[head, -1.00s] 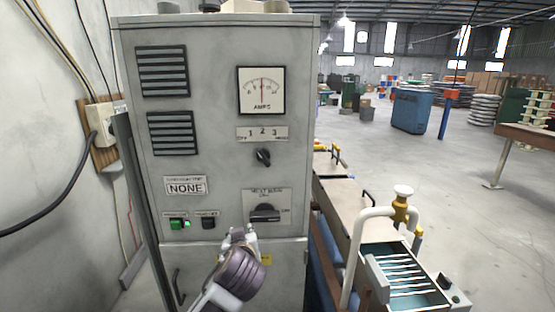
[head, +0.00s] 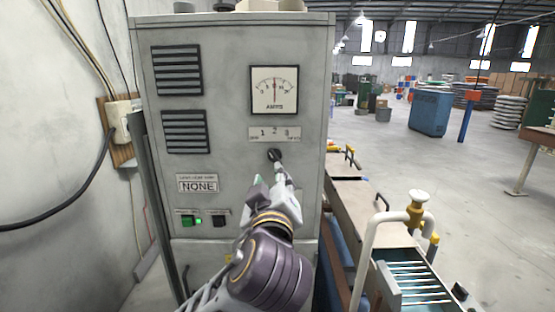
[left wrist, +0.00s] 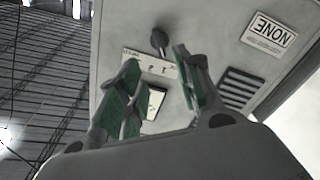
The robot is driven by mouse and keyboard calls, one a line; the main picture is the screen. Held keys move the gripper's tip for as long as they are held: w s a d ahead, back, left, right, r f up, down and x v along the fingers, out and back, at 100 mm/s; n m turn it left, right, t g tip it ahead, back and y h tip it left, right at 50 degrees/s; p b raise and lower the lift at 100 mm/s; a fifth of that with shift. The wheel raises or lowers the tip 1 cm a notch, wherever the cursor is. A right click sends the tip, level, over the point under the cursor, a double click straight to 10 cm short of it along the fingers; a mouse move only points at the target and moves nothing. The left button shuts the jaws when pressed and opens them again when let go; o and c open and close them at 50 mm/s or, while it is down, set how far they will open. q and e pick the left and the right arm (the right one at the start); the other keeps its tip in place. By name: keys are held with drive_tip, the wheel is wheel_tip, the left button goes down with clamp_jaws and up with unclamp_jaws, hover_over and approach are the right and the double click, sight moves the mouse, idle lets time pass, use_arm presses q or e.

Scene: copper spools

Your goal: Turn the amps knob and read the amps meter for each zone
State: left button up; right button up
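The amps meter (head: 274,90) is on the upper right of a grey cabinet (head: 225,60). Its needle stands nearly upright, near mid-scale. Below it is a plate (head: 274,134) marked 1, 2, 3, with small words at its ends. The black amps knob (head: 275,155) is under the plate; its pointing direction is unclear. My left gripper (head: 269,178) is just below the knob in the head view. In the left wrist view its green-padded fingers (left wrist: 158,90) are spread and empty, with the knob (left wrist: 158,40) beyond them, apart. My right gripper is not in view.
My left arm hides the lower switch. A machine with a white pipe frame (head: 370,250) stands close on the right.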

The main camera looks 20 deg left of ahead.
sight(274, 159)
use_arm(q)
drive_tip(key=shift+w, duration=0.1)
drive_tip(key=p+x, duration=0.3)
drive_tip(key=x, duration=0.9)
drive_tip(key=shift+p, duration=0.3)
drive_tip(key=shift+x, duration=0.85)
drive_tip(key=shift+f, duration=0.1)
clamp_jaws()
